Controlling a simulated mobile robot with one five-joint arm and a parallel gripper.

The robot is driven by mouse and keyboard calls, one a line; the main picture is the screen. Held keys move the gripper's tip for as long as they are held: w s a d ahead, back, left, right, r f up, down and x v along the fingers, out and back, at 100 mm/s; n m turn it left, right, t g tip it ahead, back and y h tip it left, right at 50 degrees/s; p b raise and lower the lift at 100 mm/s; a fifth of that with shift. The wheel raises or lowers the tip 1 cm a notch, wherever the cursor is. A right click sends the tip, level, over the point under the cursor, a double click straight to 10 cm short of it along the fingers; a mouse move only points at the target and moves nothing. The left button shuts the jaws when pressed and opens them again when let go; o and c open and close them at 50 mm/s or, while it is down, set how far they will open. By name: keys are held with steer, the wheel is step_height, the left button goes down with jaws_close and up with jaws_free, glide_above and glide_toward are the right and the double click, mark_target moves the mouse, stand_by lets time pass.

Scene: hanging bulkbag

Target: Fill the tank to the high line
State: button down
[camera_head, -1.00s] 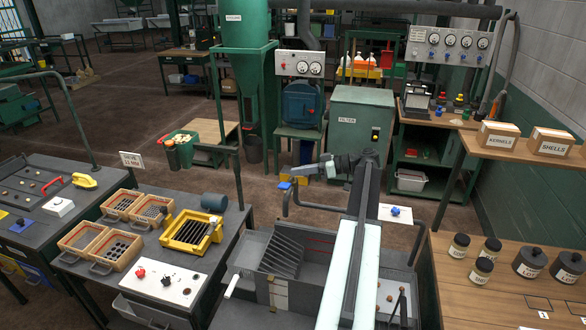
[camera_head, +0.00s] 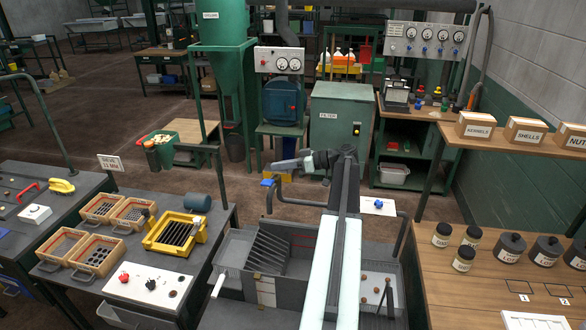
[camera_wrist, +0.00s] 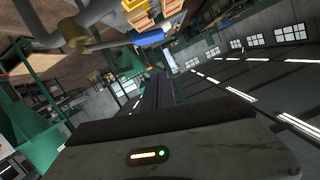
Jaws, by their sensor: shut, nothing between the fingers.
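The grey open tank (camera_head: 232,247) stands low in the middle of the head view. It has slanted slats inside, and brown round pieces lie in its right part. A pale upright strip (camera_head: 266,290) with marks is on its near side; I cannot read a high line or water level. A grey pipe with a blue handle (camera_head: 267,182) rises at the tank's far left; a blue handle (camera_wrist: 149,38) also shows in the wrist view. My gripper (camera_head: 275,166) is shut and empty, above and close to that handle; whether they touch is unclear. My arm hides part of the tank.
A bench with sieve trays (camera_head: 72,262), a yellow frame (camera_head: 155,245) and a white switch panel (camera_head: 172,288) stands left. A wooden table with labelled jars (camera_head: 463,258) is right. The green filter cabinet (camera_head: 350,130) stands behind. Brown floor lies open beyond the left bench.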

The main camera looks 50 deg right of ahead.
mark_target(271, 179)
steer(key=f+b, duration=0.1)
steer(key=a+f+b, duration=0.1)
steer(key=f, duration=0.1)
steer(key=w+a+f+b, duration=0.1)
steer(key=b, duration=0.1)
steer(key=shift+w+f, duration=0.1)
steer(key=shift+f, duration=0.1)
